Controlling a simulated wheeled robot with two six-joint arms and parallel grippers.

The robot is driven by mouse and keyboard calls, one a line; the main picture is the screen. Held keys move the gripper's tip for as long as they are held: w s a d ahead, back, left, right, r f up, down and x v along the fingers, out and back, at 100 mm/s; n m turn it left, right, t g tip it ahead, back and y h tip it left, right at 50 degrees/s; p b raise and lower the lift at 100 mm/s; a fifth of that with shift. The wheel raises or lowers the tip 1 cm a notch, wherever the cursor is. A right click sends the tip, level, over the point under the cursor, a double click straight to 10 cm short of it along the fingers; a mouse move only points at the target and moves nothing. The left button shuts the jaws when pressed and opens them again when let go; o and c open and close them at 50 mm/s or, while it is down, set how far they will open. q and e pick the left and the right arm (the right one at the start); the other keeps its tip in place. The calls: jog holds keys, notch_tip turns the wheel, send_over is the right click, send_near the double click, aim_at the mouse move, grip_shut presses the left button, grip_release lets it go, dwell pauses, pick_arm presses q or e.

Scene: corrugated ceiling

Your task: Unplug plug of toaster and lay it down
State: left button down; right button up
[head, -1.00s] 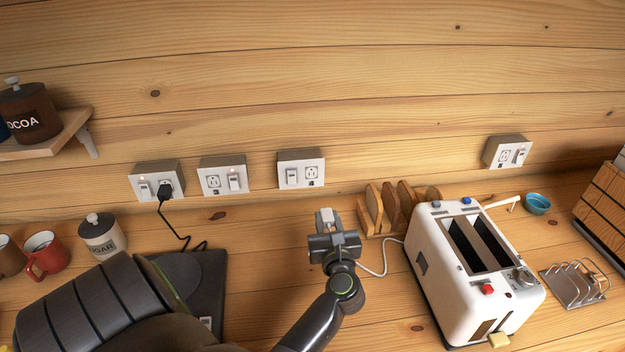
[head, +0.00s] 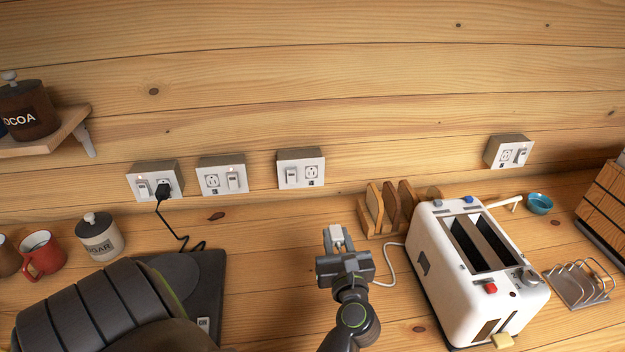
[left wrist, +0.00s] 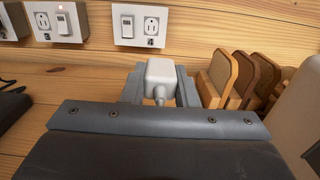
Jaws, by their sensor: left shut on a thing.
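The white toaster (head: 447,262) stands on the wooden counter at the right. Its white plug (left wrist: 160,80) is between the fingers of my left gripper (head: 338,238), which is shut on it. The plug also shows in the head view (head: 338,236), apart from the wall and over the counter, with its pale cord (head: 388,268) running to the toaster. Whether the plug touches the counter cannot be told. The socket box (head: 301,168) behind it has an empty outlet. My right gripper is not in view.
A toast rack of wood with bread slices (head: 375,210) stands close to the right of my left gripper. A black plug (head: 163,191) sits in the left socket box.

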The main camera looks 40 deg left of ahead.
pick_arm(q)
jog(key=shift+s+d+f, duration=0.15)
jog(key=shift+f, duration=0.2)
